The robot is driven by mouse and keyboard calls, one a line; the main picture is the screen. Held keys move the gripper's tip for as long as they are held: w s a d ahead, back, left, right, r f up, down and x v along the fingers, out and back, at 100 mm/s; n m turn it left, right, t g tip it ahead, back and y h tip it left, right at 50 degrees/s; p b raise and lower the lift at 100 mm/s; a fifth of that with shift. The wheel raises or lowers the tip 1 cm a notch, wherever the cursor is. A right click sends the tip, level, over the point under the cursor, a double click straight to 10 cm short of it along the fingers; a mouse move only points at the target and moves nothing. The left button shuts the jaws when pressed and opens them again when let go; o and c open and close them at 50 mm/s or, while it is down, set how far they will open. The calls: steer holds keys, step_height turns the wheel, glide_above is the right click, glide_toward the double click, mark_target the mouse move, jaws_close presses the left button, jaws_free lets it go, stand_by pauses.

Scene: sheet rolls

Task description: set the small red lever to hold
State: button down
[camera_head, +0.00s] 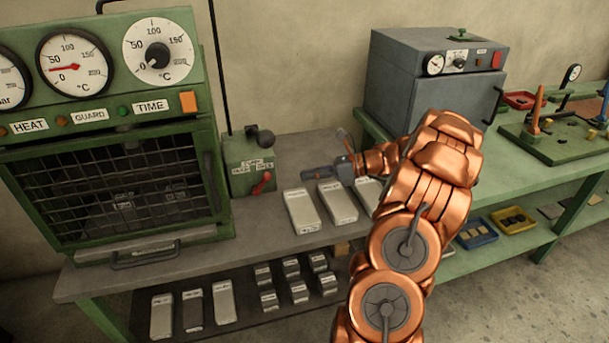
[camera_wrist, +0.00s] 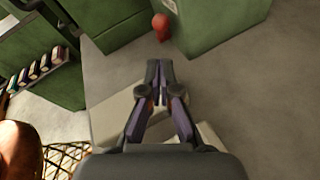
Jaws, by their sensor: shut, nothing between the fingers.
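The small red lever (camera_head: 261,183) sits on the front of a green box (camera_head: 241,168) beside the green press; the box's label above the lever is too small to read surely. In the wrist view the lever's red knob (camera_wrist: 161,25) shows at the top, on the green box's face. My gripper (camera_head: 308,175) is to the right of the lever in the head view, above the bench, apart from it. In the wrist view my gripper (camera_wrist: 160,65) has its fingertips together with nothing between them, below the red knob.
The green press (camera_head: 214,130) with a mesh guard stands left of the box. Pale blocks, including one near the lever (camera_head: 302,211), lie on the grey bench under my gripper. A grey oven (camera_head: 398,85) stands at the back right.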

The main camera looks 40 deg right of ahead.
glide_toward(261, 182)
steer(key=x, duration=0.4)
steer(key=shift+d+f+p, duration=0.1)
steer(key=shift+f+p, duration=0.25)
steer(key=shift+w+r+p, duration=0.1)
steer(key=shift+r+p, duration=0.2)
steer(key=shift+p, duration=0.15)
